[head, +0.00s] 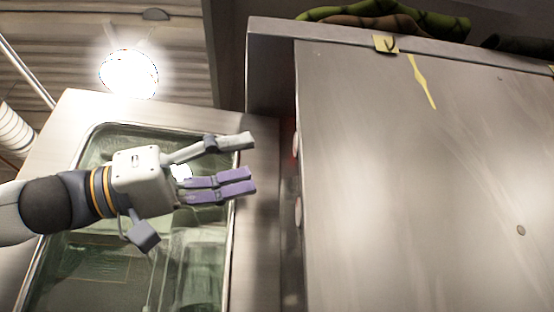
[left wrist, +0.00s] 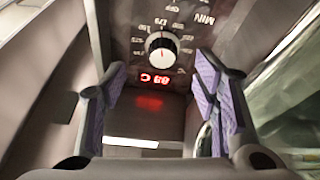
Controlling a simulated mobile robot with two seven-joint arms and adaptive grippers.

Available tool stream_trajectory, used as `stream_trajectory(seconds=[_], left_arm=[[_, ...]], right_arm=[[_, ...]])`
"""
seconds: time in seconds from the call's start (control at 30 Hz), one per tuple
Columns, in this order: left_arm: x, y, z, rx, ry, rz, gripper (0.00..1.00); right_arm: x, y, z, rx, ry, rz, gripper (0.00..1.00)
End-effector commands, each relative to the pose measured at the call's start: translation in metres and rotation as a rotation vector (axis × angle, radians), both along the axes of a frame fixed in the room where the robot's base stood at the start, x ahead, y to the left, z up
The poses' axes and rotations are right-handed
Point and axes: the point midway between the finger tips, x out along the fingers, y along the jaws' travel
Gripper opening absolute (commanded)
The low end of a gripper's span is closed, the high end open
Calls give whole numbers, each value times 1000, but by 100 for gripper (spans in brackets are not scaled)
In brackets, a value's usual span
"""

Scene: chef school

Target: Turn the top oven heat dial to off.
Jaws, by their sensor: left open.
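In the head view, the narrow panel shows two pale dials edge-on, an upper one (head: 296,145) and a lower one (head: 298,212). I cannot tell for sure which one the wrist view shows. My left gripper (head: 249,161) is open and empty, left of the panel, fingers pointing at it. In the wrist view the dial appears between its spread fingers, apart from them.
The oven door (head: 254,250) with its large glass window is behind and below my left gripper. A broad metal surface (head: 410,180) fills the right side. Green and brown items (head: 390,15) lie along the top. A bright lamp (head: 129,73) hangs at upper left.

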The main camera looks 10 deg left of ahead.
Motion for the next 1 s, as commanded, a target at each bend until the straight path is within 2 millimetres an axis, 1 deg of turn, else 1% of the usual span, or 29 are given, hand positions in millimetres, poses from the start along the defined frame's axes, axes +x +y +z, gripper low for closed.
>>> stream_trajectory(seconds=[0.1, 0.2, 0.27, 0.4, 0.5, 0.6, 0.87, 0.9, 0.97, 1.0], left_arm=[[7, 3, 6, -13, -103, 23, 55], [9, 1, 10, -17, -138, 34, 55], [12, -7, 14, -17, -141, 35, 55], [19, -33, 26, -15, -144, 34, 55], [24, -48, 33, -16, -144, 35, 55], [28, -57, 37, -17, -144, 36, 55], [31, -60, 38, -19, -141, 36, 55], [31, -60, 38, -19, -141, 36, 53], [31, -60, 38, -19, -141, 36, 39], [31, -60, 38, -19, -141, 36, 30]], right_arm=[[-1, 0, 0, 0, 2, 0, 0], [0, 0, 0, 0, 1, 0, 0], [0, 0, 0, 0, 0, 0, 0], [3, 0, 2, 0, -10, 0, 0], [4, 0, 4, 0, -17, 0, 0], [5, 0, 5, 0, -21, 0, 0], [5, 0, 5, 0, -20, 0, 0], [5, 0, 5, 0, -20, 0, 0], [5, 0, 5, 0, -20, 0, 0], [5, 0, 5, 0, -20, 0, 0]])
